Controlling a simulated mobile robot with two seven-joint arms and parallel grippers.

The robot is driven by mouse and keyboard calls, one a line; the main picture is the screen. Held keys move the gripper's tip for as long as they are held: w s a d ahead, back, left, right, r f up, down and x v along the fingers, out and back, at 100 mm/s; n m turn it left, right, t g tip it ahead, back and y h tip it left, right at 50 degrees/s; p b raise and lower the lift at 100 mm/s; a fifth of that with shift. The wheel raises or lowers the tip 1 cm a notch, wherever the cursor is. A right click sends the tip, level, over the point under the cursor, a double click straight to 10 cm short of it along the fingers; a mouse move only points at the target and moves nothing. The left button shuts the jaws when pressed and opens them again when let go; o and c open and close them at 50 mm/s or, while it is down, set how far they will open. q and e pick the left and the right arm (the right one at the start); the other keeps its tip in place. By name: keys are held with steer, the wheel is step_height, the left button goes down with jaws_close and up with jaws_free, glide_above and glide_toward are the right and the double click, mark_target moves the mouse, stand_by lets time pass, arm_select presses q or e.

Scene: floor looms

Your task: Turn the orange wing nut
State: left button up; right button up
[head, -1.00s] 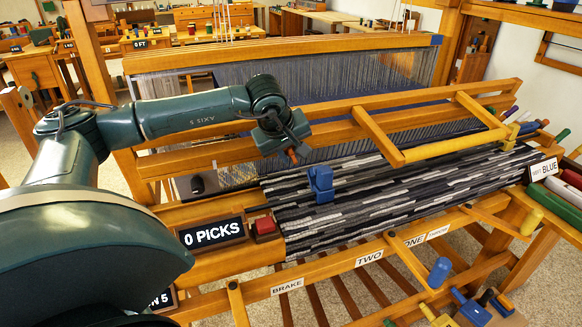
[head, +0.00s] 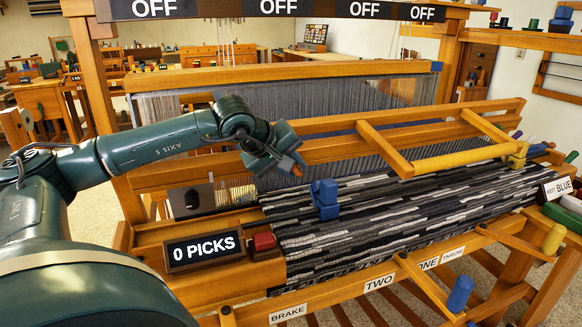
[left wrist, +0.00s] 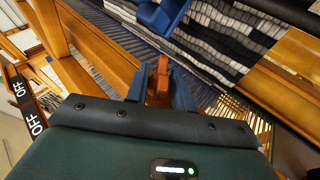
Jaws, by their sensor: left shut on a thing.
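The orange wing nut (left wrist: 159,82) shows between the two fingers of my left gripper (left wrist: 160,88) in the left wrist view. The fingers are shut on it, one on each side. In the head view my left gripper (head: 292,166) is tilted down to the right, and a small orange bit of the nut (head: 297,171) shows at its tips. The nut lies behind the blue block on the cloth; what it is mounted on is hidden. My right gripper is not in view.
The blue block (head: 324,196) stands on the striped cloth (head: 400,215), close to my left gripper; it also shows in the left wrist view (left wrist: 160,14). A wooden beater frame (head: 385,150) is to the right. A "0 PICKS" sign (head: 205,248) and red block (head: 263,242) are at the left.

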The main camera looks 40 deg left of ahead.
arm_select(q)
steer(key=o, duration=0.7)
steer(key=shift+c, duration=0.2)
steer(key=v, duration=1.3)
steer(key=shift+s+r, duration=0.1)
steer(key=shift+d, duration=0.1)
